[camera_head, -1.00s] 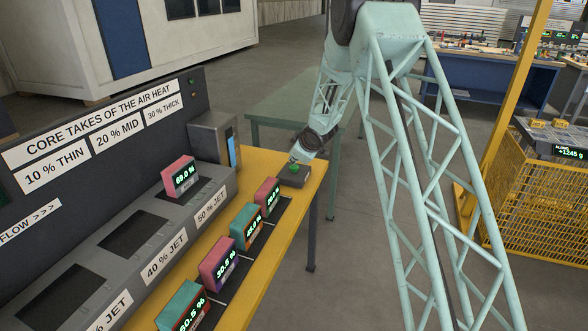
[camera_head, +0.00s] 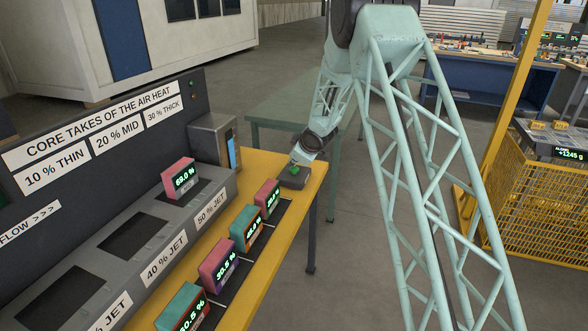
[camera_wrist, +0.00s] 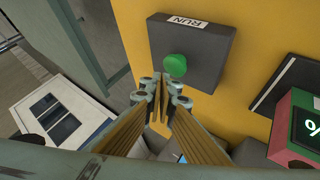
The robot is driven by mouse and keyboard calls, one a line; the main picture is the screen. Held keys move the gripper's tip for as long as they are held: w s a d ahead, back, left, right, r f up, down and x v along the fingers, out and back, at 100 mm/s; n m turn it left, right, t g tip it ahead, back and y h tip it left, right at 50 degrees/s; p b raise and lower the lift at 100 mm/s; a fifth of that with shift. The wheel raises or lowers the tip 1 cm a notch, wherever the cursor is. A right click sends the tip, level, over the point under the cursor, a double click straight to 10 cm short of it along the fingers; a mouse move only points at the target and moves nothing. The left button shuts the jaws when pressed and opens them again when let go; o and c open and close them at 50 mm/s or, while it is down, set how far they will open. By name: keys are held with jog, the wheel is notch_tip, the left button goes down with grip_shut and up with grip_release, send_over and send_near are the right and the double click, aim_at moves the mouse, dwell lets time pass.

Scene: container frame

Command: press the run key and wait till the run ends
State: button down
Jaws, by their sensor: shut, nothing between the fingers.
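The run key is a round green button (camera_wrist: 175,66) on a dark grey box (camera_wrist: 207,48) labelled RUN in the wrist view. In the head view the box (camera_head: 294,178) sits near the far right corner of the yellow table, with the green button (camera_head: 295,169) on top. My gripper (camera_wrist: 163,92) is shut and empty, its fingertips just short of the button in the wrist view. In the head view my gripper (camera_head: 293,162) is at the button. I cannot tell whether the fingertips touch it.
A pink block reading 69.0 % (camera_head: 179,178) sits on the slot marked 50 % JET. Several display blocks, such as the 30.5 % one (camera_head: 217,264), stand along the yellow table (camera_head: 262,289). A grey-green table (camera_head: 285,100) stands behind. A yellow mesh cage (camera_head: 530,215) is at right.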

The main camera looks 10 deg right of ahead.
aim_at(294, 168)
jog(key=shift+f+b, duration=0.75)
jog(key=shift+f, duration=0.3)
dwell(1.9)
jog(key=shift+r, duration=0.15)
jog(key=shift+r+p, duration=0.9)
dwell(0.3)
jog(key=shift+r+p, duration=2.35)
jog(key=shift+r, duration=0.15)
jog(key=shift+r, duration=0.1)
